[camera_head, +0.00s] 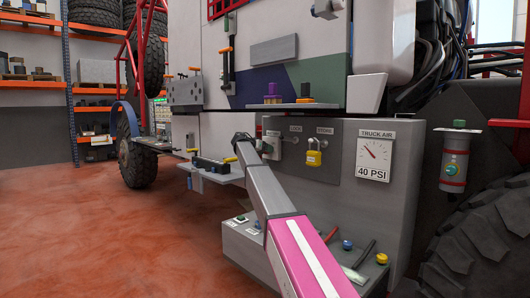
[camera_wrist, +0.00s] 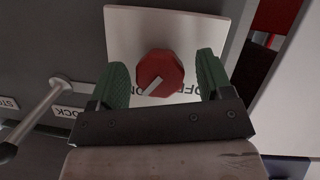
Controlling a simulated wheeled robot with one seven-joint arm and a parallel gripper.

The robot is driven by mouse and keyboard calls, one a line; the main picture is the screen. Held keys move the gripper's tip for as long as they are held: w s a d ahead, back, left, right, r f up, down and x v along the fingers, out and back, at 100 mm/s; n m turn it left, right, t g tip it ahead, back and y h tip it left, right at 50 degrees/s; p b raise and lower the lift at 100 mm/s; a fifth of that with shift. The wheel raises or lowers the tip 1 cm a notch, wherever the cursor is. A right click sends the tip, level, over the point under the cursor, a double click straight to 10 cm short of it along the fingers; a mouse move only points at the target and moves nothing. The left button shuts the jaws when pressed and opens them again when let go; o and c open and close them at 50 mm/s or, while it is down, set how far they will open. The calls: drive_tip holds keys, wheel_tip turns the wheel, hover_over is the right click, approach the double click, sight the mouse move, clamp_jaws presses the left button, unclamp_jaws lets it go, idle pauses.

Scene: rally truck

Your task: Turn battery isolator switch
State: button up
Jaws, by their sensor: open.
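The battery isolator switch shows in the wrist view as a red faceted knob (camera_wrist: 160,73) with a pale pointer bar, on a white plate (camera_wrist: 210,25). The pointer slants toward the lower left of the picture. Letters reading "OFF" show partly beside the knob. My gripper (camera_wrist: 161,78) is open, with one green finger on each side of the knob and a gap showing on both sides. I cannot tell how deep the fingers reach around it. In the head view my gripper (camera_head: 243,143) is at the truck's grey panel, and the knob is hidden there.
A lever handle (camera_wrist: 45,115) by a "LOCK" label is left of the plate in the wrist view. In the head view a yellow padlock (camera_head: 314,158) and a "TRUCK AIR" gauge (camera_head: 374,155) are right of my gripper. A grey shelf (camera_head: 212,171) juts out at left.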

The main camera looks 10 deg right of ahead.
drive_tip(key=c, duration=0.9)
drive_tip(key=shift+c, duration=0.2)
drive_tip(key=n+g+h, duration=0.1)
drive_tip(key=n, duration=0.1)
drive_tip(key=shift+w+n, duration=0.1)
drive_tip(key=shift+n, duration=0.3)
drive_tip(key=n+g+h, duration=0.1)
drive_tip(key=n+h, duration=0.1)
drive_tip(key=n, duration=0.2)
drive_tip(key=shift+h, duration=0.3)
drive_tip(key=n, duration=0.2)
drive_tip(key=n+h, duration=0.1)
drive_tip(key=shift+f+n+g+h, duration=0.15)
drive_tip(key=shift+n+g+h, duration=0.15)
drive_tip(key=shift+n, duration=0.1)
drive_tip(key=shift+n+h, duration=0.7)
drive_tip(key=shift+n, duration=1.1)
